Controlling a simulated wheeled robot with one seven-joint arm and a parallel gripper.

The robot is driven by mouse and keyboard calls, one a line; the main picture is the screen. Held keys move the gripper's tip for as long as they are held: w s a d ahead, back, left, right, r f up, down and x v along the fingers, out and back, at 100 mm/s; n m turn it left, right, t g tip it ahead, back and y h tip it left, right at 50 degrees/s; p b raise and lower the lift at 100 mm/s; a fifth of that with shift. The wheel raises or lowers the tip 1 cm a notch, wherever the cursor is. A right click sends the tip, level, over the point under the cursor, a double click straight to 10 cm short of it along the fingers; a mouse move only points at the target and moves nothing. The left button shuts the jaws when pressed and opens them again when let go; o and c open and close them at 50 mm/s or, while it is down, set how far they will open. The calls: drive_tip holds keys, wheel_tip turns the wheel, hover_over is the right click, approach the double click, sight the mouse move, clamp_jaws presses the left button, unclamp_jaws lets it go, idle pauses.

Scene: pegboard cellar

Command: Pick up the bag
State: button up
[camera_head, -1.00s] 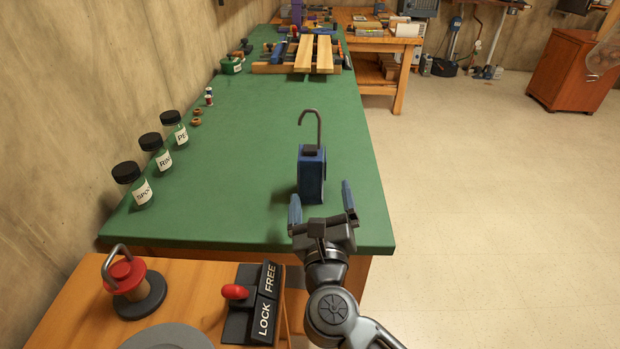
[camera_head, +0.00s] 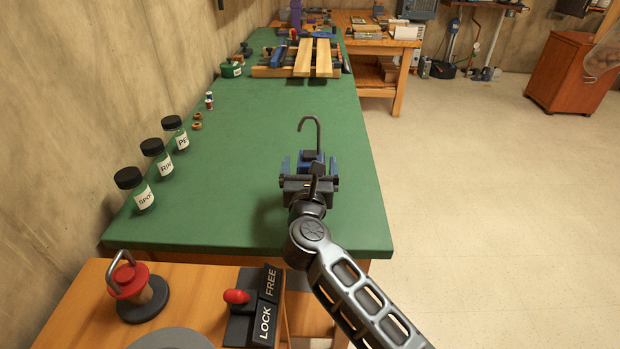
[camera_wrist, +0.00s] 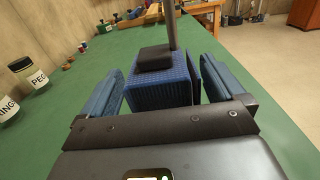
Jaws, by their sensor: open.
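A blue, boxy, textured thing (camera_head: 311,156) with a black top and a tall grey hook (camera_head: 317,130) stands upright on the green bench. I cannot tell for sure that it is the bag. My gripper (camera_head: 309,167) is open at its near side, with one blue finger to its left and one to its right. In the wrist view the blue thing (camera_wrist: 160,92) sits between the fingers. A gap shows at the left finger; the right finger is very close, and contact is unclear. My gripper hides its lower part in the head view.
The green bench (camera_head: 240,160) is clear around the blue thing. Labelled jars (camera_head: 157,155) line its left side; wooden boards (camera_head: 313,58) lie at the far end. In front stand a red-topped weight (camera_head: 127,280) and a LOCK/FREE lever (camera_head: 236,296). A clear bag (camera_head: 600,60) hangs at the right edge.

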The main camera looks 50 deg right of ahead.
sight(314, 153)
drive_tip(key=shift+w+d, duration=0.2)
drive_tip(key=shift+d, duration=0.05)
drive_tip(key=c, duration=1.3)
drive_tip(key=shift+r, duration=0.5)
drive_tip(key=r, duration=0.2)
drive_tip(key=r+p, duration=0.1)
drive_tip(key=shift+s+d+r, duration=0.3)
drive_tip(key=shift+s+r, duration=0.05)
drive_tip(key=shift+r, duration=0.05)
drive_tip(key=s+d+r+p, duration=0.2)
drive_tip(key=s+d+r, duration=0.4)
drive_tip(key=s+d, duration=0.1)
drive_tip(key=shift+s+d+p, duration=0.25)
drive_tip(key=shift+s+p, duration=0.1)
drive_tip(key=shift+s, duration=0.1)
